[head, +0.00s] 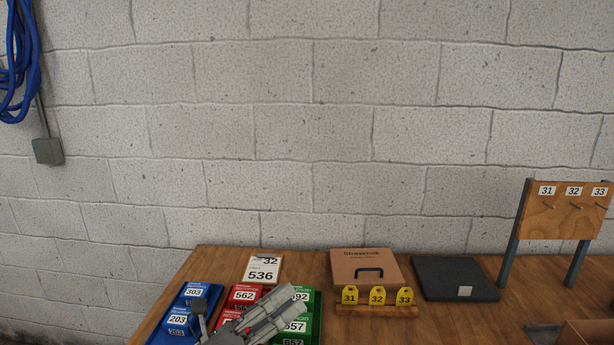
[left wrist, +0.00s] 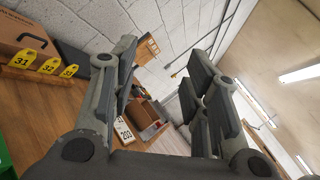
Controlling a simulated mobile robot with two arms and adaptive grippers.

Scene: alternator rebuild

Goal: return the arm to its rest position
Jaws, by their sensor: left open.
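My left gripper (head: 270,317) is at the bottom of the head view, over the red and green bins at the front left of the bench. In the left wrist view its two fingers (left wrist: 160,80) stand wide apart with nothing between them. It is open and empty, and partly hides the bins below it. My right gripper is in neither view.
Blue bins (head: 183,318), red bins (head: 243,295) and green bins (head: 300,318) crowd the front left. Behind them are a card marked 536 (head: 262,270), a brown case (head: 366,266), yellow tags (head: 377,296), a dark pad (head: 453,280) and a peg board (head: 563,222).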

